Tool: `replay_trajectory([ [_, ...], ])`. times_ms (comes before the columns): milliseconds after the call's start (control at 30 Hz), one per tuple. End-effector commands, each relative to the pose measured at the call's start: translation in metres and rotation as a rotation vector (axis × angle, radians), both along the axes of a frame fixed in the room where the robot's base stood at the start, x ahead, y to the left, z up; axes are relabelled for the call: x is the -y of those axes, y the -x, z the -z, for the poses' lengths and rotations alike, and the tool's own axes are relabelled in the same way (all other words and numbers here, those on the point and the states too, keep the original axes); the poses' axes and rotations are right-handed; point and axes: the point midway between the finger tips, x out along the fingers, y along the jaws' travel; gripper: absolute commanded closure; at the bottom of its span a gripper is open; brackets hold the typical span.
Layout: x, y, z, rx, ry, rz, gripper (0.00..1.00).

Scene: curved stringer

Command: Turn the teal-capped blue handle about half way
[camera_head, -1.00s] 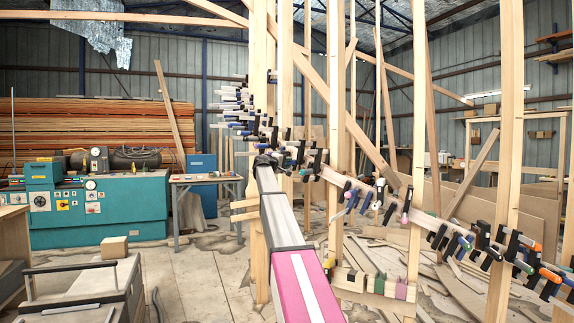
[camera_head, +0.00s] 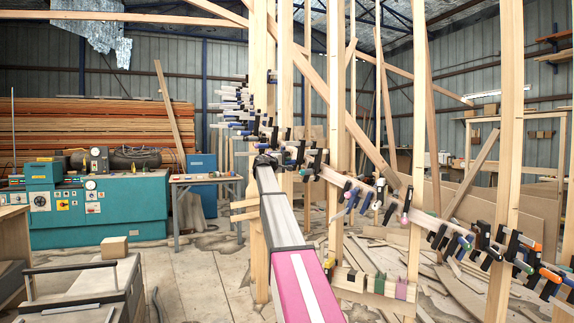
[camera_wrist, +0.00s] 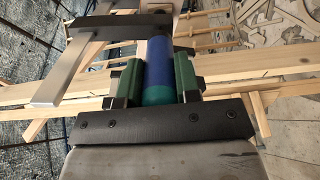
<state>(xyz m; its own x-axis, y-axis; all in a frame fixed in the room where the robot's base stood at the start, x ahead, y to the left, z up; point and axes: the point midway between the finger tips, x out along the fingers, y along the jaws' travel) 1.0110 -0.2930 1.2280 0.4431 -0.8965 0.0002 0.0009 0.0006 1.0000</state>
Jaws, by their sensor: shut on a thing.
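The blue handle (camera_wrist: 157,66) with its teal cap (camera_wrist: 158,99) is in the middle of the wrist view, the cap end toward my wrist. My gripper (camera_wrist: 157,78) is shut on it, with one green pad against each side. A dark clamp bar (camera_wrist: 118,27) and a pale metal bar (camera_wrist: 66,70) show beside the handle. In the head view my gripper (camera_head: 265,160) is at the far end of my arm, among the clamps; the held handle cannot be made out there.
Several other clamps (camera_head: 365,195) line the curved wooden stringer to the right. Upright timber posts (camera_head: 420,120) stand close around my arm. A teal machine (camera_head: 100,210) is at the left. Open floor (camera_head: 190,270) lies left of my arm.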

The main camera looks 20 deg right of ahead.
Motion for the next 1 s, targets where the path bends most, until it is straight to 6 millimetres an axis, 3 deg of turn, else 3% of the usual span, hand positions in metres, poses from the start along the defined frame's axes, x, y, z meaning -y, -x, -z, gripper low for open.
replay_trajectory([
  [33, -0.001, 0.0, 0.0, 0.0, -0.001, -0.002, 0.6],
  [100, -0.001, -0.001, 0.0, 0.0, -0.001, -0.002, 0.44],
  [567, -0.008, 0.005, 0.0, 0.001, 0.0, -0.001, 0.44],
  [1000, -0.074, 0.038, 0.001, 0.002, -0.001, -0.003, 0.44],
])
